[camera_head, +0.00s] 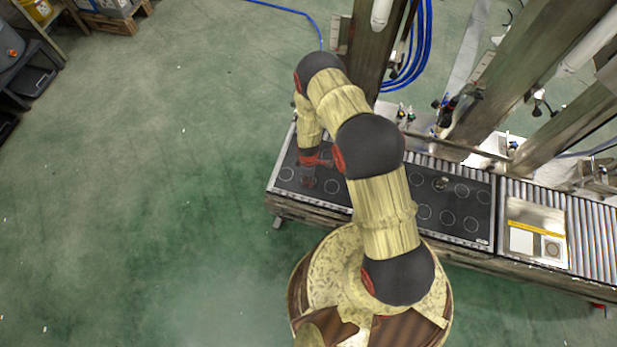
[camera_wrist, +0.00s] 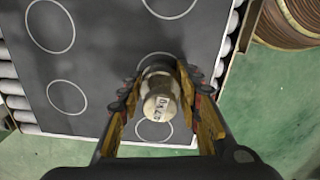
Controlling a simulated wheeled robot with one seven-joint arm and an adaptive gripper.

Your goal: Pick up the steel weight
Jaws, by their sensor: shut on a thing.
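The steel weight (camera_wrist: 160,97) is a pale, worn metal cylinder with a narrower neck and a small marked label on its near face. It sits between the two fingers of my gripper (camera_wrist: 160,78), which are closed on its sides in the wrist view. Below it is a dark mat (camera_wrist: 105,50) with white circle outlines, and one circle shows around and behind the weight. I cannot tell whether the weight touches the mat. In the head view my gripper (camera_head: 308,178) is over the mat's left end, and the weight is not clearly visible there.
A small object (camera_head: 440,183) stands on the mat farther right. Beyond it, a pale tray (camera_head: 522,240) with a yellow strip lies on the roller conveyor (camera_head: 592,240). Posts and blue hoses (camera_head: 425,50) rise behind the conveyor. The green floor (camera_head: 150,200) at left is open.

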